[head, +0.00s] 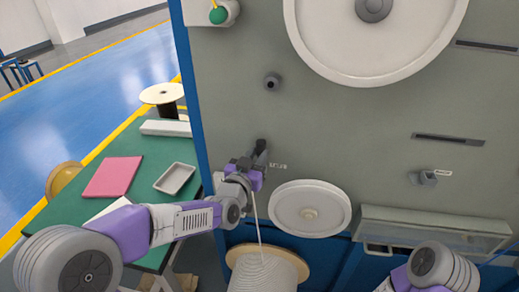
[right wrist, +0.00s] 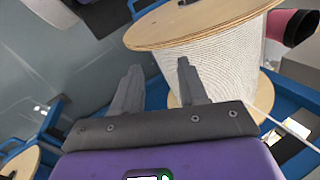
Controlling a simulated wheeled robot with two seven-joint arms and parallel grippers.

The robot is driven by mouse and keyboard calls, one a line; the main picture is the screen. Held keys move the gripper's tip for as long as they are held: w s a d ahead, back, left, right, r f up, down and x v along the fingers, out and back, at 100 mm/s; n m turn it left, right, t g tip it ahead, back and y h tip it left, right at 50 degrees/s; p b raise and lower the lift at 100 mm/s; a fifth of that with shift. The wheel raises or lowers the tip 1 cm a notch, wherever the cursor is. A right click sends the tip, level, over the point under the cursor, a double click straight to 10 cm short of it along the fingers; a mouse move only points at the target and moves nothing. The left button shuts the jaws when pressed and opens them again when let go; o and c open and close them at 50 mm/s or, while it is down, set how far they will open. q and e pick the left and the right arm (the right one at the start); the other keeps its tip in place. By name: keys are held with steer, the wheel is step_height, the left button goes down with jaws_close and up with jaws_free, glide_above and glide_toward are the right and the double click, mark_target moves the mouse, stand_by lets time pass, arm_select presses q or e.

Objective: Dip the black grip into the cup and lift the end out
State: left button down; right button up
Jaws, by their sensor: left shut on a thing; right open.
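My left gripper (head: 250,168) is up against the grey machine panel, shut on the black grip (head: 260,147), whose dark end shows just above the fingers. A white cable (head: 257,220) runs from the gripper down to the large spool (head: 264,272). The cup cannot be clearly made out; a small grey fitting (head: 426,178) sticks out of the panel further right. My right gripper (right wrist: 158,72) is open and empty in the right wrist view, in front of the spool of white cable (right wrist: 215,62). Its fingers are out of the head view.
A white disc (head: 310,208) and a clear-fronted trough (head: 435,229) are right of the left gripper. A bigger wheel (head: 375,65) is above. The green table (head: 140,190) at left bears a pink sheet (head: 112,177) and a white tray (head: 175,178).

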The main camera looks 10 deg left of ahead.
arm_select(q)
steer(key=shift+s+f+b, duration=0.2)
steer(key=shift+f+b, duration=0.45)
steer(key=shift+s+f+b, duration=0.15)
steer(key=shift+f+b, duration=0.45)
steer(key=shift+f, duration=0.05)
arm_select(e)
steer(key=shift+s+f, duration=0.25)
steer(key=shift+f, duration=0.9)
arm_select(q)
steer(key=shift+f+b, duration=0.3)
steer(key=shift+b, duration=0.25)
arm_select(e)
steer(key=shift+f, duration=0.6)
arm_select(q)
steer(key=shift+r, duration=0.1)
arm_select(e)
steer(key=shift+r, duration=0.1)
arm_select(q)
steer(key=shift+r+p, duration=1.2)
steer(key=shift+r, duration=0.85)
arm_select(e)
step_height(320, 180, up, 2)
steer(key=shift+r, duration=0.1)
